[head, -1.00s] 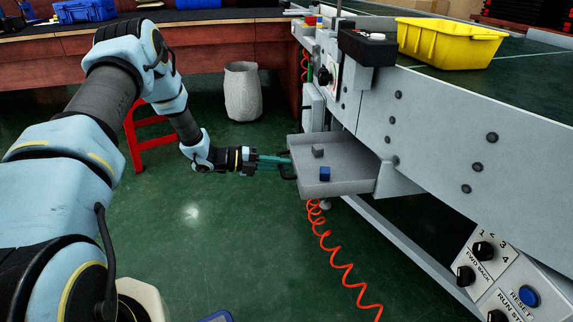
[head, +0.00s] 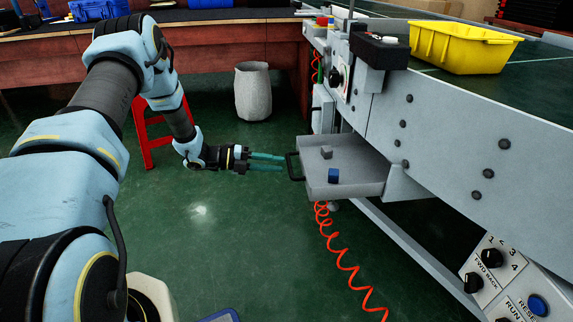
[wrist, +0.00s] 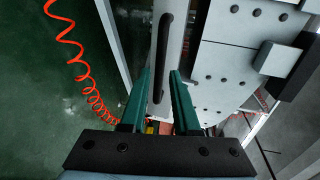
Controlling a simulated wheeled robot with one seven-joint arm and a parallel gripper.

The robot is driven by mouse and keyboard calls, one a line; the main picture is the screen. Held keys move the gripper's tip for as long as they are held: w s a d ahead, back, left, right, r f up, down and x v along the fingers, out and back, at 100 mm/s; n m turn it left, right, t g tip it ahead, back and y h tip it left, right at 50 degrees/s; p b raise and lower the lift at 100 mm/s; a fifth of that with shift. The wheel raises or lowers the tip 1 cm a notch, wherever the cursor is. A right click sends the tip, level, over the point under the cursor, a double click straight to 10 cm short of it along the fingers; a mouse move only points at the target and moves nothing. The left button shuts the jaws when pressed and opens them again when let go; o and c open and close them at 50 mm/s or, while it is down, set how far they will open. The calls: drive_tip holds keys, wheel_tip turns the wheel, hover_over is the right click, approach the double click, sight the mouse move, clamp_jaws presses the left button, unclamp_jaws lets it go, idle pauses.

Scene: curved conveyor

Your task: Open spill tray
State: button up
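The spill tray (head: 345,184) is a shallow grey tray sticking out from the side of the conveyor. A grey cube (head: 326,152) and a blue cube (head: 333,175) lie in it. Its dark handle (head: 292,166) is on the tray's left end.
The conveyor (head: 480,140) fills the right side and carries a yellow bin (head: 460,48). A coiled orange hose (head: 345,260) hangs below the tray. A control panel (head: 500,280) is at lower right. A grey waste bin (head: 253,92) and red stool (head: 150,130) stand behind.

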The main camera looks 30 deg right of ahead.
drive_tip(key=v, duration=0.5)
drive_tip(key=shift+w+a+r, duration=0.1)
drive_tip(key=shift+a, duration=0.25)
drive_tip(key=shift+w, duration=0.1)
